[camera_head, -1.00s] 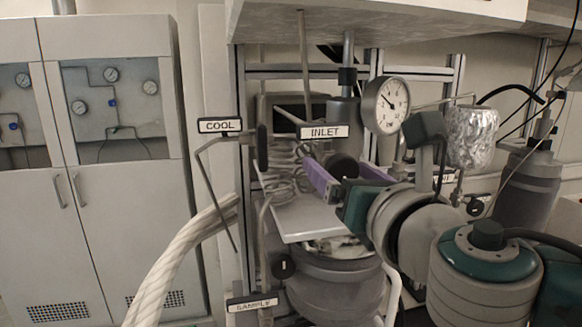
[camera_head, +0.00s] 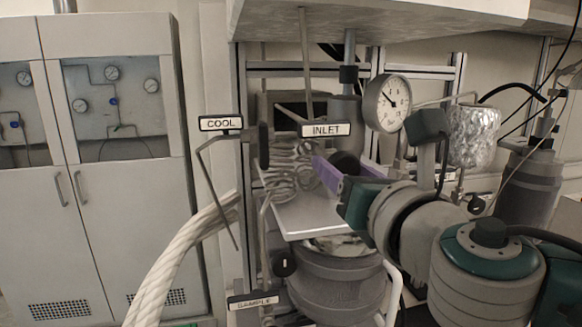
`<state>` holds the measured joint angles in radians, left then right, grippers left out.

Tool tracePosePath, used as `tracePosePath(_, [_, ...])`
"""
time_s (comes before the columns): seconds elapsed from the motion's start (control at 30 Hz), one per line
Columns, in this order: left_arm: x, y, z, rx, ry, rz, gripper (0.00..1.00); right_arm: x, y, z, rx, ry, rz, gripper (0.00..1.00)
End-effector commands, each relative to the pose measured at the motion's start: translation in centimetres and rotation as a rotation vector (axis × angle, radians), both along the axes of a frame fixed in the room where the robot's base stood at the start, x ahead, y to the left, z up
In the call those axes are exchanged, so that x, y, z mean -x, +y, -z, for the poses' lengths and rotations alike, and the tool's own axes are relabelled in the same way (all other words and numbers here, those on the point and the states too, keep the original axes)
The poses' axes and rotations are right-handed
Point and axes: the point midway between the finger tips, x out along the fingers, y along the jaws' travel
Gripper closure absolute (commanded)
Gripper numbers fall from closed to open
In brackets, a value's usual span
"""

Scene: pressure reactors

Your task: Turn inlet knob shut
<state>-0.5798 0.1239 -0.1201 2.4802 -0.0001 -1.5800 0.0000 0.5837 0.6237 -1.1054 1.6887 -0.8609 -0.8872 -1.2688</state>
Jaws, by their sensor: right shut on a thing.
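The INLET label (camera_head: 326,130) hangs on the reactor frame. The black inlet knob (camera_head: 345,163) sits below it, partly hidden behind my right gripper. My right gripper (camera_head: 322,168), with purple fingers, comes in from the right at the knob. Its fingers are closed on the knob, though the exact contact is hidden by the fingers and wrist. My left gripper is not in view.
A pressure gauge (camera_head: 387,103) stands just right of the label. The COOL label (camera_head: 221,123) and its black knob (camera_head: 263,145) are to the left, above a coiled tube (camera_head: 292,165). The reactor vessel (camera_head: 335,285) is below. A foil-wrapped part (camera_head: 474,135) is at right.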

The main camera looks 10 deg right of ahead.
Motion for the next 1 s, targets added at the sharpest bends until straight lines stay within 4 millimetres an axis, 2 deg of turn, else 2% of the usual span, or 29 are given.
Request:
tracePosePath(0.37, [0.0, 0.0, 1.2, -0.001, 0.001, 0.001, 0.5, 0.0, 0.0, 0.2, -0.172, 0.005, 0.002, 1.0])
tracePosePath(1.0, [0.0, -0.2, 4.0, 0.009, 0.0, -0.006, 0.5, 0.0, 0.0, 0.2, -0.771, 0.026, 0.001, 1.0])
